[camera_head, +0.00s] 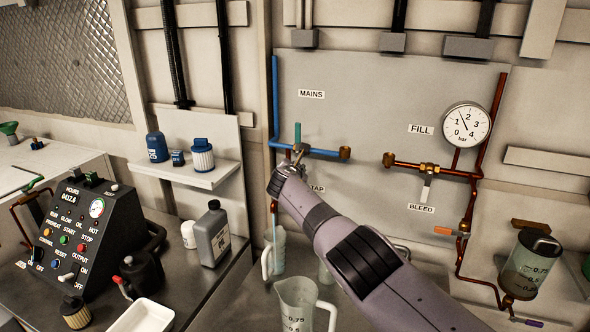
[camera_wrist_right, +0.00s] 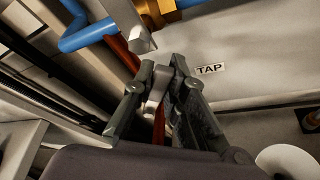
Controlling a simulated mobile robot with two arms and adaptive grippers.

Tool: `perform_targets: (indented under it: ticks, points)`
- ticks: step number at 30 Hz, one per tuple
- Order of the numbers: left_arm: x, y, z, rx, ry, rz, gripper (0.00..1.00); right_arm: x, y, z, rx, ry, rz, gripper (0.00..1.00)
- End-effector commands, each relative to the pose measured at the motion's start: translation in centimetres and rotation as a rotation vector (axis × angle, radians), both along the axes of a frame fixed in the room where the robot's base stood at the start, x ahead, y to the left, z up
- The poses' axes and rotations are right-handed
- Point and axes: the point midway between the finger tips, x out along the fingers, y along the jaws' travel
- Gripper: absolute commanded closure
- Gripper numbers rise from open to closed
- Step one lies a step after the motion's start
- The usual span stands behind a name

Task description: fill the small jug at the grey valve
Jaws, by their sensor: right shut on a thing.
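My right gripper (camera_head: 284,178) reaches up to the tap pipe beside the TAP label (camera_head: 317,189). In the right wrist view its fingers (camera_wrist_right: 160,105) are shut around the grey valve's lever (camera_wrist_right: 157,88). A clear small jug (camera_head: 279,250) stands below the tap pipe, its handle to the left. A thin pale-blue streak (camera_head: 274,222) runs down from the pipe's end toward the jug; I cannot tell whether it is water. The jug's fill level is unclear. My arm hides most of the valve in the head view. My left gripper is not in view.
A larger measuring jug (camera_head: 296,304) stands nearer, left of my forearm. A grey bottle (camera_head: 211,236) and white pot (camera_head: 188,235) are on the counter at left. A blue pipe (camera_head: 318,152) with a green lever (camera_head: 297,134) crosses the panel above my gripper.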

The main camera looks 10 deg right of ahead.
Motion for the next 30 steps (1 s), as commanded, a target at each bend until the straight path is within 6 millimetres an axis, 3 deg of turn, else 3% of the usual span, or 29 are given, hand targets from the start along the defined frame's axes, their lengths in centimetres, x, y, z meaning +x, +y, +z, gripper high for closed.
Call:
perform_targets:
  ticks: [10, 11, 20, 30]
  points:
    - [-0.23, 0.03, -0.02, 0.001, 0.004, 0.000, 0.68, 0.01, 0.14, 0.02, 0.000, 0.000, 0.002, 1.00]
    - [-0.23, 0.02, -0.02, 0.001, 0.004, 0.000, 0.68, 0.01, 0.14, 0.02, 0.000, 0.000, 0.003, 0.87]
    - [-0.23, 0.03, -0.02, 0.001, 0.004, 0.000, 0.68, 0.01, 0.10, 0.00, 0.000, 0.000, 0.001, 0.67]
    - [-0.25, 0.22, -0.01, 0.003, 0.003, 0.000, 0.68, 0.00, 0.07, -0.02, 0.000, 0.000, 0.001, 0.66]
